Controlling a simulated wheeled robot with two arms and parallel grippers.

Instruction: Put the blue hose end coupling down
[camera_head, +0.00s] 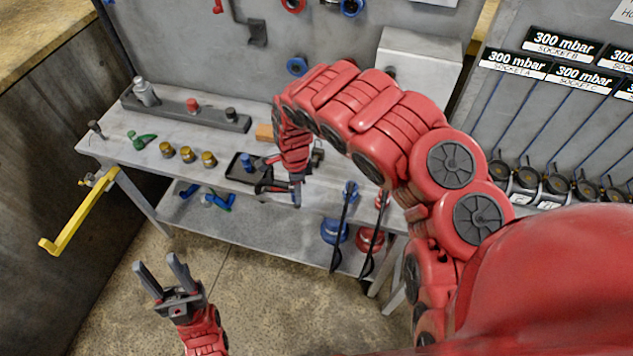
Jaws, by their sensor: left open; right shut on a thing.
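The blue hose end coupling (247,162) shows as a small blue piece over the black tray (233,174) on the workbench. My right gripper (262,176) reaches down to the tray's right side and is shut on the coupling, as far as this small view shows. The fingers partly hide the contact, and I cannot tell whether the coupling touches the tray. My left gripper (158,264) is open and empty, above the floor in front of the bench.
Several brass fittings (188,154) and a green part (141,140) stand left of the tray. A grey rack (182,117) lies behind.

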